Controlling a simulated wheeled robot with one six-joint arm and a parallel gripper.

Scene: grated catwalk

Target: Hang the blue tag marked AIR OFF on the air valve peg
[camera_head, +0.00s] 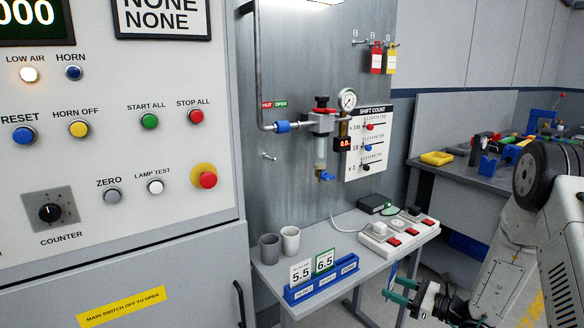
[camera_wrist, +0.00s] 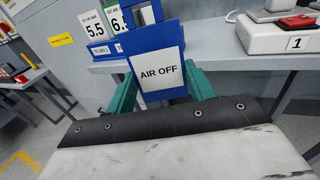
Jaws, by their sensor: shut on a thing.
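The blue tag (camera_wrist: 143,40) carries a white label reading AIR OFF and faces the wrist camera. My gripper (camera_wrist: 162,90) is shut on it, with a green finger at each side of its lower part. In the head view the tag (camera_head: 390,275) is a thin blue strip seen nearly edge-on. My gripper (camera_head: 398,290) is there at the lower right, in front of the shelf and below its top. A bare peg (camera_head: 268,156) sticks out of the metal panel, below the air pipe's blue sleeve (camera_head: 283,127). No tag hangs on it.
The shelf (camera_head: 290,262) holds two grey cups (camera_head: 290,240), a blue card rack (camera_head: 320,283) and a switch box (camera_head: 385,243). Red (camera_head: 376,60) and yellow (camera_head: 391,60) tags hang on upper hooks. The regulator (camera_head: 321,125) and gauge (camera_head: 347,98) project right of the peg.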

